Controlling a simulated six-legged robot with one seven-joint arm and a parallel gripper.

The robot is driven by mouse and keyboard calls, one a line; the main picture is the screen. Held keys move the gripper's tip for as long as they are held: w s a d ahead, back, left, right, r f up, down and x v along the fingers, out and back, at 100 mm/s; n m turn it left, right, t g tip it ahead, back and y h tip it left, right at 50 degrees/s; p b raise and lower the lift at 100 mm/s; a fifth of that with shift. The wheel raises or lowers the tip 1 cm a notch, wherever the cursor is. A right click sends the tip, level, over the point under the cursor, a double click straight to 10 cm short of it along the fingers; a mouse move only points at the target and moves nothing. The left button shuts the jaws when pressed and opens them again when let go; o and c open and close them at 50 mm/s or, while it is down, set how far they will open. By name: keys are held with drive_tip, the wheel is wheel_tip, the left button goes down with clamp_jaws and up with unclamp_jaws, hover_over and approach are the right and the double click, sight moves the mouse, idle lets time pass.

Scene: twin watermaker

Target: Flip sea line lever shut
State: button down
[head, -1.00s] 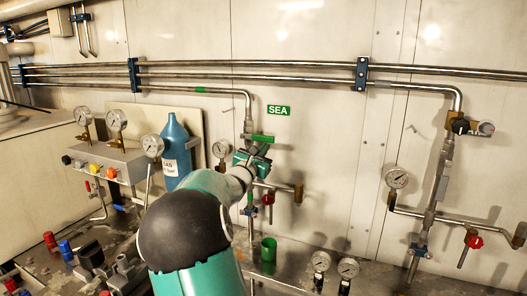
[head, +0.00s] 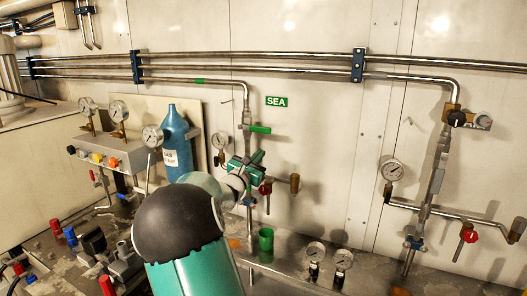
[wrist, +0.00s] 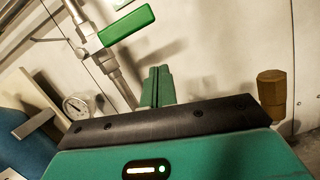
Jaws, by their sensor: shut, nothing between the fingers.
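The sea line lever is a green handle (head: 260,129) on the vertical pipe under the green SEA sign (head: 276,101). It sticks out to the right of the pipe, roughly level. In the wrist view the green lever (wrist: 127,25) is at the upper left, above and apart from the fingers. My gripper (head: 257,158) is shut and empty, just below the lever in the head view. Its closed green fingers (wrist: 157,86) show in the wrist view. My arm hides part of the pipe below.
A pressure gauge (head: 220,141) is left of the sea pipe. A red-handled valve (head: 265,188) and a brass fitting (head: 294,183) are to the lower right. A blue bottle (head: 176,141) stands left.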

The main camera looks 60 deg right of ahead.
drive_tip(key=v, duration=0.7)
drive_tip(key=shift+w+a, duration=0.15)
drive_tip(key=shift+f, duration=0.2)
